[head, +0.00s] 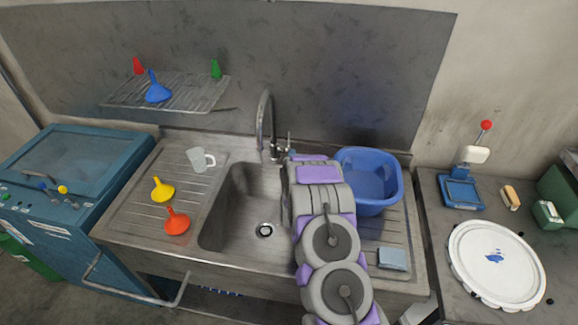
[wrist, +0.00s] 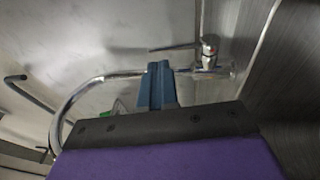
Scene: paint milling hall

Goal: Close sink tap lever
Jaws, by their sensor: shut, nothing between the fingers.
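The chrome sink tap (head: 262,125) stands at the back of the steel sink (head: 236,240), its spout arched up. Its small upright lever (head: 289,142) shows just right of the tap body in the head view. In the wrist view the tap's spout (wrist: 75,98) curves around at left, and the lever's chrome hub (wrist: 208,48) is at upper right. My gripper (wrist: 158,66) shows blue fingers shut together, empty, in front of the tap pipe, left of the hub. I cannot tell whether they touch the tap. In the head view my arm hides the gripper.
A blue basin (head: 370,182) sits right of my arm. Yellow (head: 162,190) and red (head: 176,221) funnels and a clear jug (head: 199,160) stand on the left drainboard. A wire shelf (head: 180,92) hangs above. A grey-blue block (head: 392,259) lies on the right drainboard.

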